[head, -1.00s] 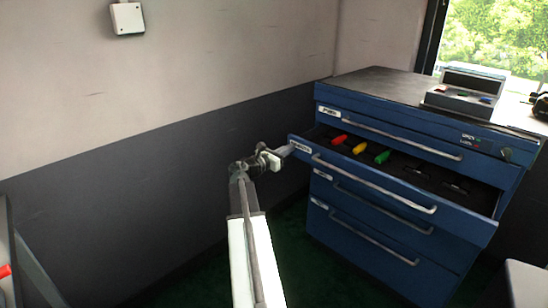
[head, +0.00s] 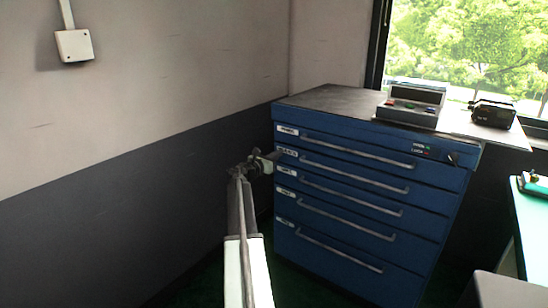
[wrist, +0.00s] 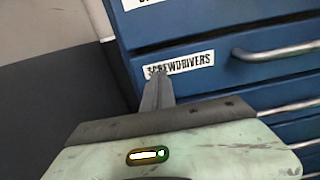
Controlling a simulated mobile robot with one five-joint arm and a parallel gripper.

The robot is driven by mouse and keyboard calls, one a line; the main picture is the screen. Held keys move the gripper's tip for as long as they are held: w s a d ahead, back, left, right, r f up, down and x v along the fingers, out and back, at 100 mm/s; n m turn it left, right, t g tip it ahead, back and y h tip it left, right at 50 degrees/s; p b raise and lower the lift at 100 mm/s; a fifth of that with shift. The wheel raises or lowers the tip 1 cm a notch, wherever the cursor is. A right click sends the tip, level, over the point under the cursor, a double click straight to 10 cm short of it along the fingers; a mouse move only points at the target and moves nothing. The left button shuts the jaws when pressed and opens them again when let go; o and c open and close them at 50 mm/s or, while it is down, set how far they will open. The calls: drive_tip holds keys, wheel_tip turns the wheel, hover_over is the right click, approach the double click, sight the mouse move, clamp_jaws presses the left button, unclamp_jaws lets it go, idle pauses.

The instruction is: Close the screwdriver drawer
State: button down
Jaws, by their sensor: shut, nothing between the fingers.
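The screwdriver drawer (head: 345,172) is the second from the top in the blue cabinet. Its front looks flush with the other drawer fronts, and no screwdrivers show. In the wrist view its label (wrist: 180,64) reads "SCREWDRIVERS", and its silver handle (wrist: 275,52) runs off to the right. My gripper (head: 277,155) is at the left end of this drawer front. In the wrist view my gripper (wrist: 158,76) is shut and empty, with its tips at the lower left of the label, touching or very near the front.
The blue cabinet (head: 375,260) has several other drawers, all looking shut. On its top stand a grey device (head: 412,106) and a dark device (head: 492,114). A wall (head: 120,220) is to the left. A green-topped bench (head: 530,215) is at the right.

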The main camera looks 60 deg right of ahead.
drive_tip(key=shift+w+d+r, duration=0.1)
drive_tip(key=shift+d+r, duration=0.15)
drive_tip(key=shift+d, duration=0.25)
drive_tip(key=w+a, duration=0.2)
drive_tip(key=a, duration=1.2)
drive_tip(key=shift+w+a+f, duration=0.25)
drive_tip(key=shift+a, duration=0.1)
